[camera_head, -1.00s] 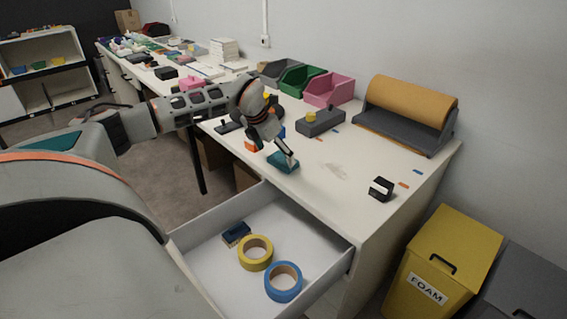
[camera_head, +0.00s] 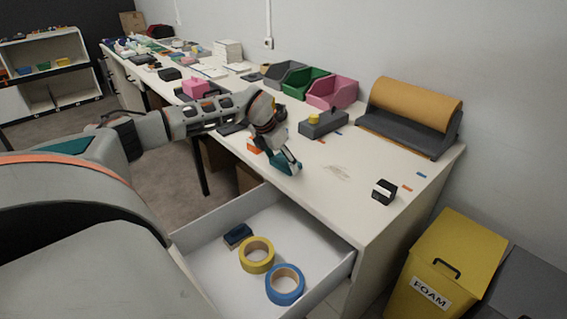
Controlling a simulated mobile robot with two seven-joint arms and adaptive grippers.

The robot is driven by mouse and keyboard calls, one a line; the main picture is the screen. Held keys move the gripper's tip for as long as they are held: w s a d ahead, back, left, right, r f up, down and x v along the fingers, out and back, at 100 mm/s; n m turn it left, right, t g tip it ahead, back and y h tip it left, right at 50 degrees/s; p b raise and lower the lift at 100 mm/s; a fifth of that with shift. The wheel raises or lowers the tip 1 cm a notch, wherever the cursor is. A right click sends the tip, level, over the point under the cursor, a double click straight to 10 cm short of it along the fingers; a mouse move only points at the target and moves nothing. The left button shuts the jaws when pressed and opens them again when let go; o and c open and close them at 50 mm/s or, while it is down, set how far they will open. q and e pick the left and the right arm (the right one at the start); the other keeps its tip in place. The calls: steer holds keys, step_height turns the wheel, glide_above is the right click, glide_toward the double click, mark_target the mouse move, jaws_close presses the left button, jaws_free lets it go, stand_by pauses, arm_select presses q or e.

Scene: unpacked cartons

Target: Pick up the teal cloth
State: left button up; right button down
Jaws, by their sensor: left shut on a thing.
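The teal cloth (camera_head: 283,164) is a small folded piece near the front edge of the white worktable (camera_head: 330,195). My left gripper (camera_head: 286,163) reaches down to it from above, with its fingers shut on the cloth. The fingers partly hide the cloth. I cannot tell whether the cloth still touches the table. My right gripper does not show.
An orange item (camera_head: 253,146) lies just left of the cloth. An open drawer (camera_head: 335,262) below holds a yellow tape roll (camera_head: 257,255) and a blue one (camera_head: 285,285).

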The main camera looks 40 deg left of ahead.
mark_target(281, 163)
arm_select(q)
step_height(281, 163, up, 20)
steer(key=p, duration=0.3)
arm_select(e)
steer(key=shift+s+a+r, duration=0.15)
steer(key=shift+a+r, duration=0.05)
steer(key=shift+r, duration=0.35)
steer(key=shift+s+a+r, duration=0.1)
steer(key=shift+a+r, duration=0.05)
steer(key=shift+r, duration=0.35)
arm_select(q)
steer(key=shift+o, duration=0.2)
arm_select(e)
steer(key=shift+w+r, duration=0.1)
arm_select(q)
steer(key=shift+s+f, duration=0.1)
